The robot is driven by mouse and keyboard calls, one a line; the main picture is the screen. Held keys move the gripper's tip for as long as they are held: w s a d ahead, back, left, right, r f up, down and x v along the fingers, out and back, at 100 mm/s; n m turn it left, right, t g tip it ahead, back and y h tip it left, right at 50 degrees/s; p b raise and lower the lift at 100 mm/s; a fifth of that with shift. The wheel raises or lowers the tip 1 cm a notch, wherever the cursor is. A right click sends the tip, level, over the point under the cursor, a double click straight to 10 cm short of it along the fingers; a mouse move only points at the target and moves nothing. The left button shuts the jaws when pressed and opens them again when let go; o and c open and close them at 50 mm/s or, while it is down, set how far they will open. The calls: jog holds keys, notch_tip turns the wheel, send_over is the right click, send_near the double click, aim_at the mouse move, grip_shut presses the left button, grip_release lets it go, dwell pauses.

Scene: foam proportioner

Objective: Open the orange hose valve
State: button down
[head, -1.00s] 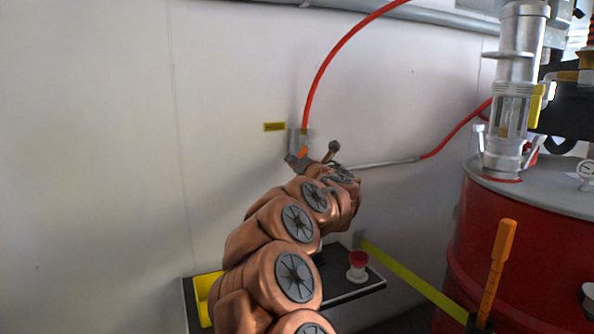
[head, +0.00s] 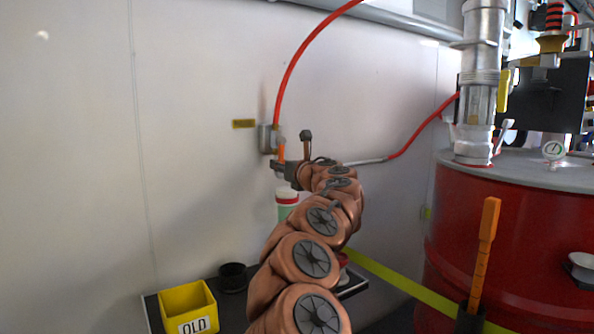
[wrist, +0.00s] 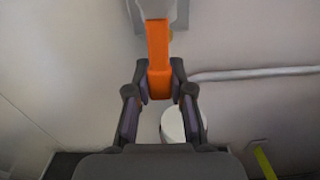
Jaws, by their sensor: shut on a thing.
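The orange valve handle (head: 281,151) points down from a grey metal valve (head: 265,138) on the white wall. In the wrist view the orange handle (wrist: 158,45) runs straight down from the grey valve body (wrist: 158,10) between my fingertips. My gripper (head: 284,168) is shut on the lower end of the handle. In the wrist view both fingertips of my gripper (wrist: 159,86) press on its sides. A red hose (head: 300,68) rises from the valve.
A grey pipe (head: 365,161) lies right of my gripper. A white container (head: 287,197) with a red band stands below. A yellow bin (head: 187,308) and a black cup (head: 233,277) sit on a dark table. A red drum (head: 465,240) stands right.

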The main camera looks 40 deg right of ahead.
jog(key=shift+d+f, duration=0.1)
dwell(0.4)
jog(key=c, duration=1)
grip_release()
jog(key=shift+s, duration=0.1)
jog(key=s+a, duration=0.2)
jog(key=s, duration=0.9)
jog(key=shift+s+a, duration=0.2)
jog(key=shift+s, duration=0.1)
